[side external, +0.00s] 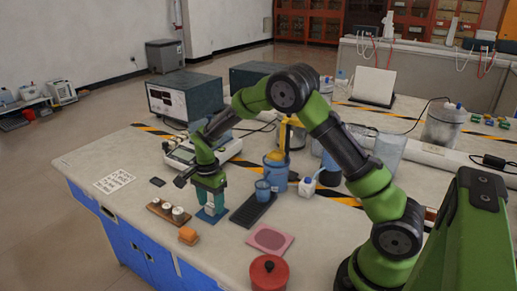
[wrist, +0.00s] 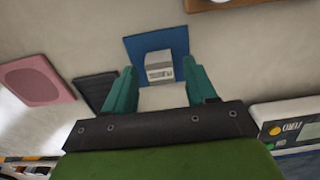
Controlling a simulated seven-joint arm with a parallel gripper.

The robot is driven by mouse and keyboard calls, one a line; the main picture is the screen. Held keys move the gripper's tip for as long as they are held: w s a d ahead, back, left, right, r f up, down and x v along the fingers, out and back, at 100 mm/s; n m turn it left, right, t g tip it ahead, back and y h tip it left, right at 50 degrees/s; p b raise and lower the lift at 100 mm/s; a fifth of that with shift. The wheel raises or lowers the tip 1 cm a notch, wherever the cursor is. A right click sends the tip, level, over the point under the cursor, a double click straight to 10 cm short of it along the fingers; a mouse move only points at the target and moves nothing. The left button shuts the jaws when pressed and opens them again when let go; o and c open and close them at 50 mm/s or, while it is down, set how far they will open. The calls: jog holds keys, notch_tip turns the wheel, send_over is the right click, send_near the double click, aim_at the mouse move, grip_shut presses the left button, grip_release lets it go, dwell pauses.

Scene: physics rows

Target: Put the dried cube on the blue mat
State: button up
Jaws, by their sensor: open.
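A pale grey cube-like block (wrist: 159,66) with dark markings on one face rests on the blue mat (wrist: 135,45) in the wrist view. The block shows white between my fingers (side external: 210,201) in the side view, over the mat (side external: 221,212). My gripper (wrist: 159,68) points down with its teal fingers open, one on each side of the block. A narrow gap shows between each finger and the block in the wrist view. Part of the mat is hidden by my fingers. I cannot tell from its look whether the block is dry.
A wooden holder with white pieces (side external: 168,212) and an orange block (side external: 188,236) stand near the front edge. An instrument (side external: 185,96) stands behind.

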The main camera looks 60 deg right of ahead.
aim_at(211, 204)
jog(key=s+a+r+n+t, duration=0.1)
jog(key=s+r, duration=0.1)
jog(key=r, duration=0.7)
jog(key=s+r+n+t, duration=0.1)
jog(key=s+r+n, duration=0.15)
jog(key=r, duration=0.65)
jog(key=s+a+r+n+t+y, duration=0.1)
jog(key=s+a+r+n+t, duration=0.1)
jog(key=s+n, duration=0.3)
jog(key=s+a+r+n+t+y, duration=0.1)
jog(key=s+n, duration=0.4)
jog(key=s, duration=0.9)
jog(key=shift+s+a+r+t, duration=0.25)
jog(key=shift+a+r+t, duration=0.45)
jog(key=shift+t, duration=0.4)
jog(key=shift+r+n, duration=0.1)
jog(key=shift+n, duration=0.15)
